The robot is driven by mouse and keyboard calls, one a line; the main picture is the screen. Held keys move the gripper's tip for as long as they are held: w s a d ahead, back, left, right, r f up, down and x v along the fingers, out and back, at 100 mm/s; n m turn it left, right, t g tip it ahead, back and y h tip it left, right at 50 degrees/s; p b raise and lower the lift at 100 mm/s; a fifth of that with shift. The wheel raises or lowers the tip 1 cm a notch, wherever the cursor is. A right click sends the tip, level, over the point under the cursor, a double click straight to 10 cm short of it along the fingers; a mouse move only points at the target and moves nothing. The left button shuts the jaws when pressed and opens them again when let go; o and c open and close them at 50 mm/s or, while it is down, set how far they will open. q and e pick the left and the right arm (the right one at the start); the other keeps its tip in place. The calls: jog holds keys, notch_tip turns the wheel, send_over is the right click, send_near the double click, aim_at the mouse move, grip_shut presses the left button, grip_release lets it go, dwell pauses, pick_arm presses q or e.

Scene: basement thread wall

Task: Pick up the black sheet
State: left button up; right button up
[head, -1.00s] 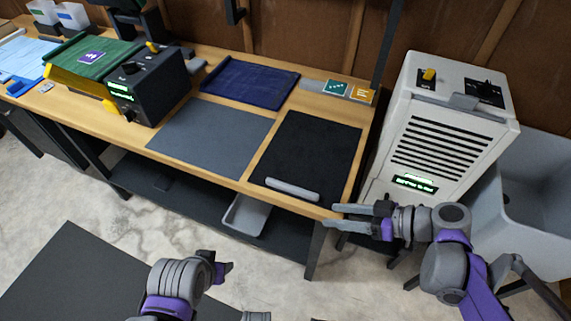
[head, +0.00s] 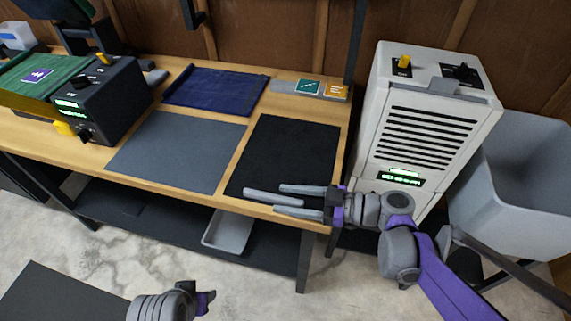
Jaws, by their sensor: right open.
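The black sheet (head: 290,150) lies flat on the right end of the wooden workbench, with a light grey bar (head: 256,194) along its front edge. My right gripper (head: 277,199) is open at the sheet's front right corner, pointing left. In the picture its two fingers lie on either side of the bar's right part; I cannot tell whether they touch it. My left gripper (head: 205,299) is low at the bottom of the view, away from the bench, its fingers mostly hidden.
A grey mat (head: 178,150) and a dark blue cloth (head: 215,90) lie left of and behind the sheet. A black control box (head: 98,100) stands farther left. A white vented machine (head: 425,125) and a grey bin (head: 530,190) stand to the right. A grey tray (head: 228,232) sits underneath.

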jog(key=shift+x, duration=1.15)
grip_shut()
